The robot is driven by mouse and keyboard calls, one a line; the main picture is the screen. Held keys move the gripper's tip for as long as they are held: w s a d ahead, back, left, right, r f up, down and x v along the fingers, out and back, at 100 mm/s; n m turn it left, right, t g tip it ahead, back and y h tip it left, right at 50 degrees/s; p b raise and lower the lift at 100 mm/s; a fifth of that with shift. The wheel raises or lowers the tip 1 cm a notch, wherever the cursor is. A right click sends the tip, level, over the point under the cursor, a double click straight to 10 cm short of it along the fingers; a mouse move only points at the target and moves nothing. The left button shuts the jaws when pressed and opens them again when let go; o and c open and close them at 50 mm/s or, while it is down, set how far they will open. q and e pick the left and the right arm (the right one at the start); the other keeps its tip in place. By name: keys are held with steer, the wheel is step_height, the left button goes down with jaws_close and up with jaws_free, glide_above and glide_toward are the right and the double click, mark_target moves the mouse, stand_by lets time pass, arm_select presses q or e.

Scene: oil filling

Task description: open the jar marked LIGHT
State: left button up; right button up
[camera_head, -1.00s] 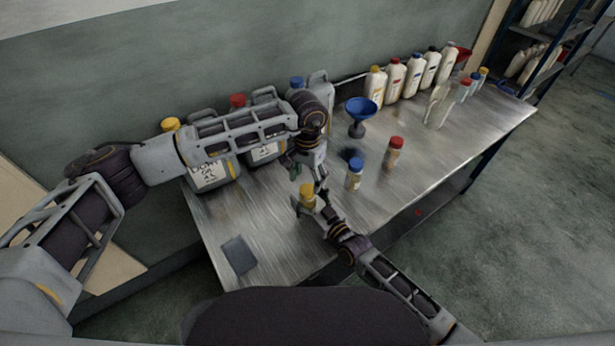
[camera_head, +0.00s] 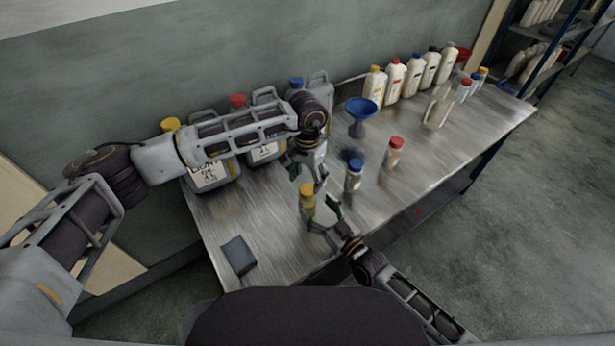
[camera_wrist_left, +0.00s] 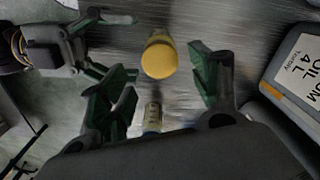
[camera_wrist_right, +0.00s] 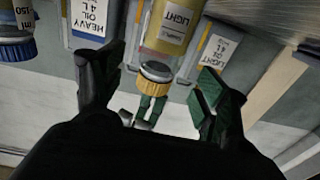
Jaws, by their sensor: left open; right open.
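The LIGHT jar is small, with a yellow lid (camera_head: 307,188), and stands upright near the table's front edge. Its LIGHT label (camera_wrist_right: 176,20) shows in the right wrist view, where the picture is turned over; the lid (camera_wrist_right: 155,71) is on it. My left gripper (camera_head: 305,168) is open above and behind the jar. In the left wrist view the lid (camera_wrist_left: 160,57) lies between and beyond its spread fingers, apart from them. My right gripper (camera_head: 321,213) is open and empty, close to the jar at its front right, with the jar ahead of its fingers.
A blue-capped jar (camera_head: 354,175) and a red-capped jar (camera_head: 393,152) stand to the right. A blue funnel (camera_head: 361,108) stands behind them. Large canisters (camera_head: 213,172) line the back, with white bottles (camera_head: 394,80) farther right. A dark flat block (camera_head: 238,255) lies at front left.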

steer(key=shift+v, duration=3.05)
steer(key=shift+o, duration=0.2)
steer(key=shift+s, duration=0.1)
